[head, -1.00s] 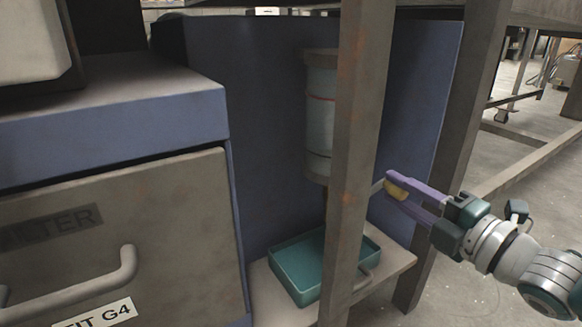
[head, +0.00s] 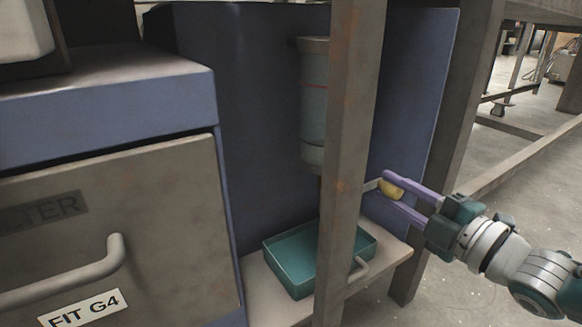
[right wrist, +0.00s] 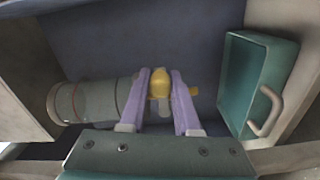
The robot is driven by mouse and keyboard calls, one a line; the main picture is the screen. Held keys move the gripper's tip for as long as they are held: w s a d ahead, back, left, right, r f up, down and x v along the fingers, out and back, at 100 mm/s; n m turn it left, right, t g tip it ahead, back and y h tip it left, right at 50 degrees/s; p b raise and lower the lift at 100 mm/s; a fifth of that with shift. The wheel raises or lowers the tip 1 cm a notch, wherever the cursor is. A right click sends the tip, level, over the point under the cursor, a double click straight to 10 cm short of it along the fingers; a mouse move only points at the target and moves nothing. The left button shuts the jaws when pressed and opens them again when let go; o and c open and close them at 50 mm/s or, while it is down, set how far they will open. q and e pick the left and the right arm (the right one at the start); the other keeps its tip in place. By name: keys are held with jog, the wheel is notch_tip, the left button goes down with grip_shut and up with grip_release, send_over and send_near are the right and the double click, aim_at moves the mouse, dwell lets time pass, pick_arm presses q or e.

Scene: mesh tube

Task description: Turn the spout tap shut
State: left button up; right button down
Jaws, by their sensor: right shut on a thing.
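The tap has a yellow handle (head: 390,189) on a thin grey stem that comes out from behind the front post in the head view. In the right wrist view the yellow handle (right wrist: 160,82) sits between the two purple fingers. My right gripper (head: 388,195) is shut on this handle, its fingers on either side of it. The grey cylindrical vessel (head: 314,115) with a red line hangs above, partly behind the post. The spout below it is mostly hidden by the post. My left gripper is not in view.
A rusty post (head: 349,150) stands in front of the vessel, close to my right gripper. A teal tray (head: 290,270) with a handle sits on the shelf (head: 265,298) below. A drawer cabinet (head: 170,215) fills the left. Open floor lies at right.

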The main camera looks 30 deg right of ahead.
jog(key=c, duration=0.6)
grip_release()
jog(key=shift+s, duration=0.3)
jog(key=s+p, duration=0.1)
jog(key=s, duration=0.2)
jog(key=s+p, duration=0.1)
jog(key=s, duration=0.2)
jog(key=s+p, duration=0.2)
jog(key=s, duration=0.1)
jog(key=shift+s+d, duration=0.2)
jog(key=shift+d, duration=0.15)
